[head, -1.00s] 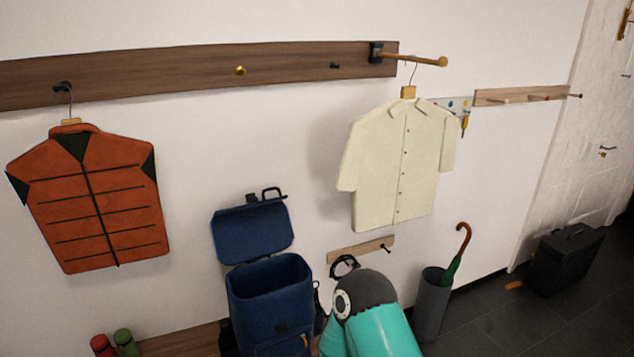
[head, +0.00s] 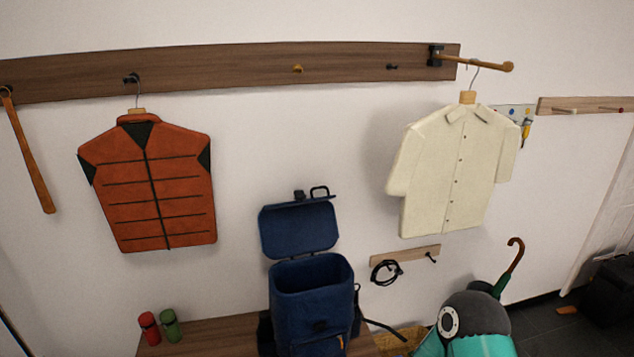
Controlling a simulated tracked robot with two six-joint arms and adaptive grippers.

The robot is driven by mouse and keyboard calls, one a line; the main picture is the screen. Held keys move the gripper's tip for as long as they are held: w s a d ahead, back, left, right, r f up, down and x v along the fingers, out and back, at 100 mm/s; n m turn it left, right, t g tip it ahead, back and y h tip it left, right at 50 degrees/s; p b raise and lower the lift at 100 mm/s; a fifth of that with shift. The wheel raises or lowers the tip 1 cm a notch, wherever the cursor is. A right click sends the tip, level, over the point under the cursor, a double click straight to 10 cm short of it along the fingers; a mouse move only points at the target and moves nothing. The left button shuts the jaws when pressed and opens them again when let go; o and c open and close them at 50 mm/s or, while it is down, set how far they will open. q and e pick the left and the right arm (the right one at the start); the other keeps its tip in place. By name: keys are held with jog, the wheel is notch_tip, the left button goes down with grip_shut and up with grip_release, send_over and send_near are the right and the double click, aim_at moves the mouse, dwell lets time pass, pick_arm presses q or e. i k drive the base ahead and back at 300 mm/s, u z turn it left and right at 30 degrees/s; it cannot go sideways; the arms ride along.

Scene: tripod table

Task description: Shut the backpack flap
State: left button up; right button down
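The blue backpack (head: 312,300) stands upright on a wooden bench in the head view, low and near the middle. Its flap (head: 299,229) is raised, standing up behind the open top against the wall side. The mouth of the pack is uncovered and its dark inside shows. A black handle loop sits above the flap's upper edge. Neither of my grippers is in view. Part of my teal and grey arm shows at the lower right, to the right of the backpack, apart from it.
Red and green bottles (head: 150,328) stand left of the backpack on the bench (head: 200,338). An orange vest (head: 148,185) and a cream shirt (head: 455,172) hang above. A coiled black cord (head: 386,272) hangs on a small rail at right. An umbrella (head: 509,262) stands behind my arm.

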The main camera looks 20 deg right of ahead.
aim_at(292, 229)
jog(key=u, duration=0.05)
jog(key=i, duration=0.85)
